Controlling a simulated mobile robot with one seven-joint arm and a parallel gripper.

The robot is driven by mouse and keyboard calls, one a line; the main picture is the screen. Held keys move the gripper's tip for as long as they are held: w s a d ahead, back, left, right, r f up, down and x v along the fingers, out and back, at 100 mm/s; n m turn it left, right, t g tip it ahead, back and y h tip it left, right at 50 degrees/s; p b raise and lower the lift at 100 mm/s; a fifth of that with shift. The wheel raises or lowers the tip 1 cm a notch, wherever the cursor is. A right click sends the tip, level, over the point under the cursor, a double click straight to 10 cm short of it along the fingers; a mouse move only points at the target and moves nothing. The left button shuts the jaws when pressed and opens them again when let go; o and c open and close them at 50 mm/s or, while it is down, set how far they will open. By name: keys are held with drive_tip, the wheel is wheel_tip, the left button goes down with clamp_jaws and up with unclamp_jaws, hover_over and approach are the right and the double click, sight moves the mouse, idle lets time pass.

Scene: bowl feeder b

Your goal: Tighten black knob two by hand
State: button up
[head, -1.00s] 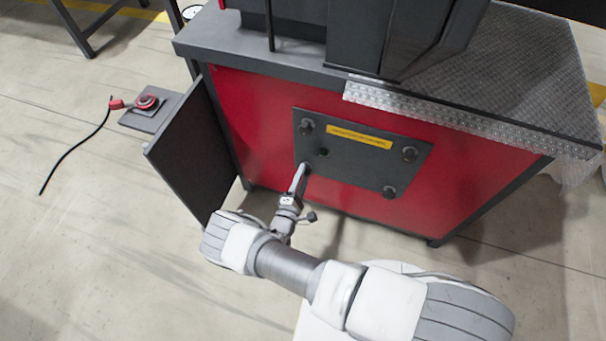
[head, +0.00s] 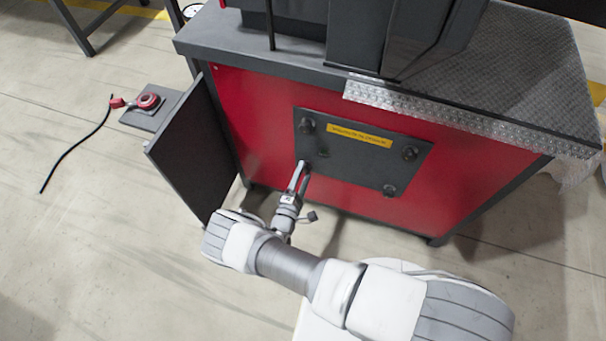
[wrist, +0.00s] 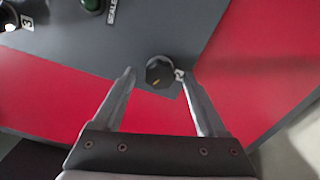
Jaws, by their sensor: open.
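Black knob two (wrist: 159,72) is a dark round knob with a small yellow mark, beside a white "2" label (wrist: 179,74) near a corner of the grey panel (wrist: 150,35). My gripper (wrist: 158,76) is open, with one finger on each side of the knob in the wrist view. Gaps show between the fingers and the knob, and nothing is held. In the head view my gripper (head: 302,168) is at the lower left corner of the panel (head: 350,165). There the fingers hide knob two.
The panel is on a red cabinet (head: 260,120). A dark open door (head: 190,150) stands left of my gripper.

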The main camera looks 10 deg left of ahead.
drive_tip(key=shift+s, duration=0.1)
drive_tip(key=s+a+p, duration=0.1)
drive_tip(key=s+p, duration=0.2)
drive_tip(key=s, duration=1.4)
drive_tip(key=shift+a, duration=0.15)
